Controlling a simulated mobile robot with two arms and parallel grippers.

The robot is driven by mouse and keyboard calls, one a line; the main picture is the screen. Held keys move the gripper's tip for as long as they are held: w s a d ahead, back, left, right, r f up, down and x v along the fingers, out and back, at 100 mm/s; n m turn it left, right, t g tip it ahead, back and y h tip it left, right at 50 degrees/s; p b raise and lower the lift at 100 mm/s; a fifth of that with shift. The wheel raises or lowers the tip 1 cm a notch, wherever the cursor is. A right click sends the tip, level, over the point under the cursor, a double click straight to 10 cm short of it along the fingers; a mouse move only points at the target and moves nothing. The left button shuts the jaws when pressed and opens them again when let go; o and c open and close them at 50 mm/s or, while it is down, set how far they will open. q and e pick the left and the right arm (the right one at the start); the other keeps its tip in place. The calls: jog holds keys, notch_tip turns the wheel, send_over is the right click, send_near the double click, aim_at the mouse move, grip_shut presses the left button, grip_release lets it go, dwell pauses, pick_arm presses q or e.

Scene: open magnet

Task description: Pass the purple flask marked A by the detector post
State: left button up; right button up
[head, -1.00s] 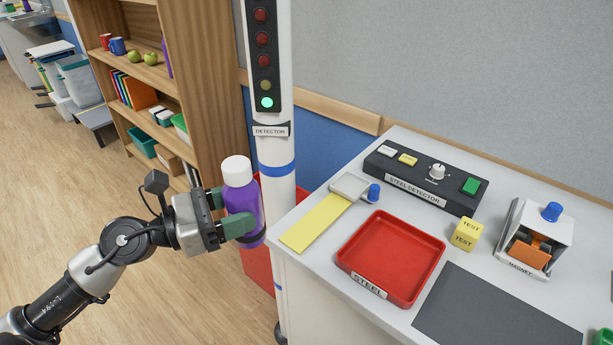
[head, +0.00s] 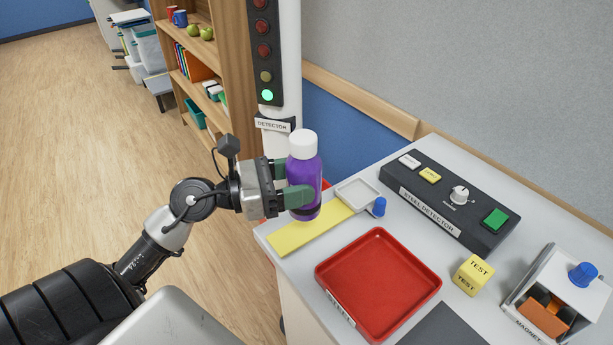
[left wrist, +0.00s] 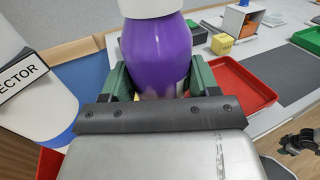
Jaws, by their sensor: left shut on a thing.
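The purple flask (head: 305,180) with a white cap is upright in my left gripper (head: 297,192), which is shut on it. In the head view the flask appears in front of the yellow strip on the table; whether it touches the strip I cannot tell. In the left wrist view the flask (left wrist: 156,55) sits between the green fingers. No letter A shows on it. The white detector post (head: 288,60), with a DETECTOR label, stands behind the flask. Its lowest lamp glows green; the red lamps above look dark.
The grey table holds a yellow strip (head: 290,235), a red tray (head: 330,275), a small grey dish (head: 357,193), a STEEL DETECTOR box (head: 430,215), a yellow TEST block (head: 472,275) and a magnet unit (head: 555,290). A wooden shelf (head: 235,60) stands at the back left.

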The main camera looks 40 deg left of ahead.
pick_arm(q)
jog(key=shift+w+r+p, duration=0.2)
jog(key=shift+w+p, duration=0.25)
jog(key=shift+w, duration=0.15)
jog(key=shift+w+d, duration=0.3)
jog(key=shift+w, duration=0.45)
jog(key=w+d+p, duration=0.2)
jog(key=w+d, duration=0.2)
jog(key=w, duration=0.8)
jog(key=shift+w+d+f, duration=0.15)
jog(key=shift+w+d, duration=0.05)
jog(key=shift+w, duration=0.05)
pick_arm(e)
jog(key=shift+s+a+r, duration=0.2)
jog(key=shift+a+r, duration=0.05)
jog(key=shift+r, duration=0.3)
jog(key=shift+s+a+r, duration=0.15)
jog(key=shift+a+r, duration=0.1)
jog(key=shift+r, duration=0.35)
jog(key=shift+s+a+r, duration=0.2)
jog(key=shift+a+r, duration=0.05)
jog(key=shift+r, duration=0.3)
jog(key=shift+s, duration=0.1)
